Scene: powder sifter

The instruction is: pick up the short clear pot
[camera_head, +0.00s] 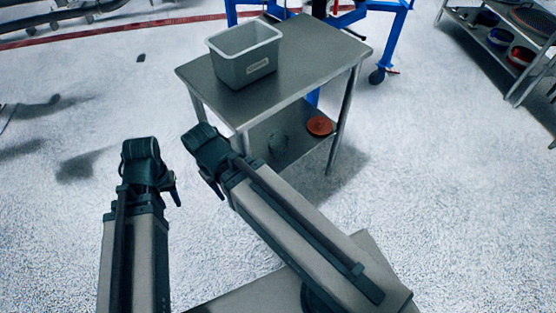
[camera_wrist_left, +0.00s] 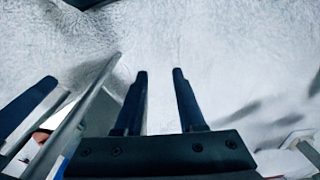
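A faint, clear rounded shape (camera_head: 278,143), which looks like the short clear pot, stands on the lower shelf of the metal table. It is small and hard to make out. My left gripper (camera_head: 174,187) hangs over the floor in front of and left of the table, well apart from the pot. In the left wrist view its two fingers (camera_wrist_left: 160,76) are spread, with only pale floor between them. My right gripper (camera_head: 212,176) points toward the table's near left corner. Its fingers are mostly hidden, so its opening cannot be told.
The metal table (camera_head: 325,50) carries a grey bin (camera_head: 243,68) on top. A red-orange round item (camera_head: 319,126) sits beside the pot on the shelf. Blue frames (camera_head: 392,35) stand behind. A rack with bowls (camera_head: 500,38) is at far right. Open floor lies around the table.

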